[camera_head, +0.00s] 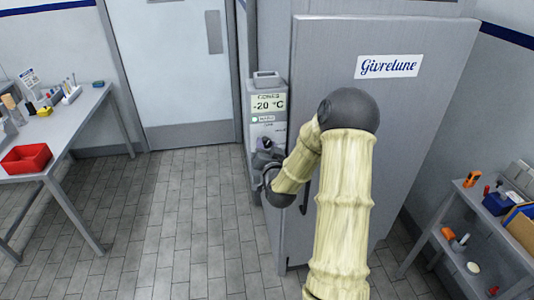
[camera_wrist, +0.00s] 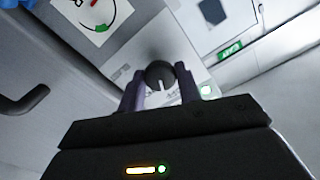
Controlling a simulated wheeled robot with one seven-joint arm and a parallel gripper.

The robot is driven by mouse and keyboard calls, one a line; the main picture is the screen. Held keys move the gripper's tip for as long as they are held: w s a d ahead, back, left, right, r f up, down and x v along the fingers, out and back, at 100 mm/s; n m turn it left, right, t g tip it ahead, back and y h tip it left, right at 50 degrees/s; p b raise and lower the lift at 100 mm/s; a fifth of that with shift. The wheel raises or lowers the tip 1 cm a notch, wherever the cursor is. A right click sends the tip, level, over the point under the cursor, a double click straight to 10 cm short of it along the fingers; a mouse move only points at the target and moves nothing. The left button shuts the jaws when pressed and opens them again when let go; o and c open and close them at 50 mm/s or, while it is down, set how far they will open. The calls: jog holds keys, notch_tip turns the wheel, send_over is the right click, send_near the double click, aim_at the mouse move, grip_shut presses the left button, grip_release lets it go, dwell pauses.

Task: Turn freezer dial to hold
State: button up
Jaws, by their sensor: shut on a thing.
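The freezer (camera_head: 390,130) is a tall grey cabinet with a "Givrelune" label. On its left side a control box (camera_head: 268,103) has a display reading -20 °C and a small green light. My gripper (camera_head: 266,152) is at the lower part of this box in the head view, where my arm hides most of the dial. In the wrist view the dark round dial (camera_wrist: 160,75) has a pale pointer line. My gripper's two purple fingers (camera_wrist: 160,92) are shut on the dial, one on each side. A printed scale with a green mark and a red mark (camera_wrist: 103,12) shows at the top.
A dark freezer handle (camera_wrist: 25,101) shows at the left of the wrist view. A table with a red bin (camera_head: 25,158) stands at the far left. A shelf cart (camera_head: 480,225) with tools stands at the right. The tiled floor between is clear.

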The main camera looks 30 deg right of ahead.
jog(key=m+b, duration=0.3)
jog(key=m, duration=0.1)
jog(key=shift+f, duration=0.1)
jog(key=shift+m+b, duration=0.8)
jog(key=shift+m, duration=0.6)
jog(key=o, duration=1)
jog(key=shift+s, duration=0.1)
jog(key=b+v, duration=1.6)
jog(key=v, duration=0.1)
jog(key=shift+s, duration=0.15)
